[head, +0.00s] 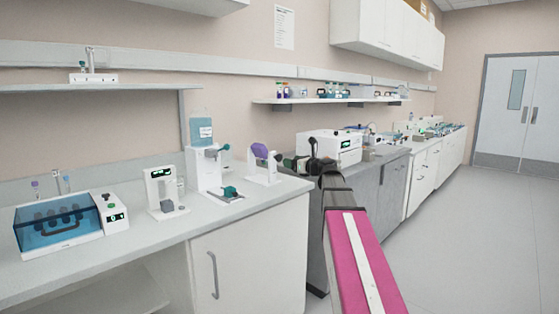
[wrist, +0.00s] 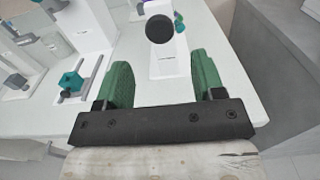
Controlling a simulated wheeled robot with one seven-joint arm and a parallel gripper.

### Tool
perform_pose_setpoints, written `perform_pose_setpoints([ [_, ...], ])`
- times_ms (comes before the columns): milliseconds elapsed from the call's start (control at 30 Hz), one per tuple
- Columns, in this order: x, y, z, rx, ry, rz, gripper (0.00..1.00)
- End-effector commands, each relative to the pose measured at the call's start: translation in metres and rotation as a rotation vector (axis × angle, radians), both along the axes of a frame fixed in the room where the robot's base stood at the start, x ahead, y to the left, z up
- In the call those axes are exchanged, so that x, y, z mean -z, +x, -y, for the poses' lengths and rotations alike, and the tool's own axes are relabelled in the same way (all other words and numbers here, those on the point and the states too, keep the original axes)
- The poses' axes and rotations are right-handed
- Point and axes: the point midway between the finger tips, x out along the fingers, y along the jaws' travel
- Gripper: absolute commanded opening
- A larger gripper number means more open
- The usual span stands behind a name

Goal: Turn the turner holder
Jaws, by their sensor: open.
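A small white stand (head: 264,177) with a purple holder (head: 262,152) on top sits near the right end of the white counter; I take this holder as the turner holder. In the wrist view the white stand (wrist: 168,62) lies ahead of my gripper, with a dark round knob (wrist: 159,28) facing it. My gripper (wrist: 161,66) is open, its two green fingers apart with nothing between them. The knob appears beyond the fingertips, roughly centred between them. In the head view my gripper (head: 288,162) is just right of the stand. Contact cannot be told.
Left of the stand are a white device with a teal clamp (head: 229,192), a blue bottle (head: 201,130), a small display device (head: 163,190) and a blue-lidded box (head: 58,225). A grey counter with a white machine (head: 330,146) is at right. Floor (head: 465,235) is clear.

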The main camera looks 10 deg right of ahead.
Motion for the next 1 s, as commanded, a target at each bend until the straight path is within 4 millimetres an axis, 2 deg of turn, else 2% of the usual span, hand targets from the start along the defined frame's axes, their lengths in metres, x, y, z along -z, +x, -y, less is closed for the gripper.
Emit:
perform_pose_setpoints([
  [100,0.000,0.022,-0.013,-0.001,-0.001,0.001,0.62],
  [400,0.000,0.058,-0.041,-0.002,-0.002,0.000,0.62],
  [600,0.000,0.067,-0.048,0.001,-0.003,0.001,0.62],
  [900,0.000,0.067,-0.049,0.001,-0.002,0.002,0.62],
  [967,0.000,0.067,-0.049,0.000,-0.002,0.002,0.43],
  [1000,0.000,0.067,-0.049,0.000,-0.002,0.002,0.30],
])
